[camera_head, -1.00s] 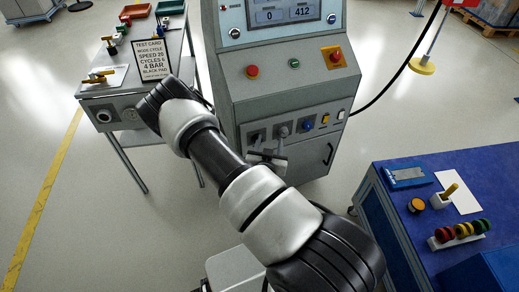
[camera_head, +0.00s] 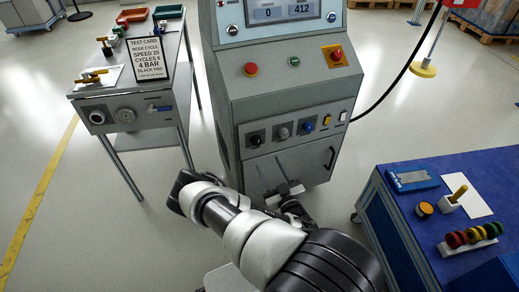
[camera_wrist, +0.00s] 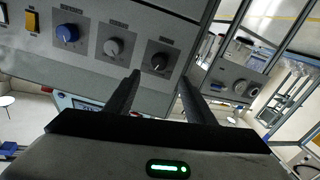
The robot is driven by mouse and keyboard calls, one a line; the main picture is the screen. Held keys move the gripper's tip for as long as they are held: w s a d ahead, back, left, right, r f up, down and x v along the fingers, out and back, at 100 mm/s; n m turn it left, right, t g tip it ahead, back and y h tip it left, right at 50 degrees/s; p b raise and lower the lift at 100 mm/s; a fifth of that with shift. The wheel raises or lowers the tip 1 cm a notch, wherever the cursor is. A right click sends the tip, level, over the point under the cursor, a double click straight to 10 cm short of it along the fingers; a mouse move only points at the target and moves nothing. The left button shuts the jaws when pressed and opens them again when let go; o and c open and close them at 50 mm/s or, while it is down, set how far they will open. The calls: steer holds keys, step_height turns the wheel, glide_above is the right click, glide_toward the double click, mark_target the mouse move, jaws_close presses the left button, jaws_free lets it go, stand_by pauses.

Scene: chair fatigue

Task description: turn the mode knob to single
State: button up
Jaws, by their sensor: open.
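The machine's lower front panel has three knobs in a row. They are a black knob (camera_head: 256,140), a grey knob (camera_head: 284,132) and a blue knob (camera_head: 307,127). The wrist view shows the black knob (camera_wrist: 159,61), grey knob (camera_wrist: 113,46) and blue knob (camera_wrist: 67,33) in reversed order. Their labels and settings are too small to read, so I cannot tell which is the mode knob. My gripper (camera_head: 271,166) is open and empty, below the knob row. In the wrist view its two fingers (camera_wrist: 160,80) point toward the black knob, on either side below it, apparently not touching.
Yellow and white switches (camera_head: 326,121) sit right of the knobs. A test card (camera_head: 149,57) reading "mode cycle" stands on the side table (camera_head: 90,90) at left. A blue bench (camera_head: 400,215) stands at right. A black cable (camera_head: 395,80) runs from the machine.

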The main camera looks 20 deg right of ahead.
mark_target(258, 143)
steer(key=w, duration=0.3)
steer(key=w+b, duration=0.1)
steer(key=w, duration=0.3)
steer(key=w+b, duration=0.1)
steer(key=w, duration=0.3)
steer(key=shift+d, duration=0.4)
steer(key=c, duration=1)
steer(key=n, duration=0.4)
steer(key=shift+d+b, duration=0.1)
steer(key=shift+b, duration=0.2)
steer(key=shift+n, duration=1.8)
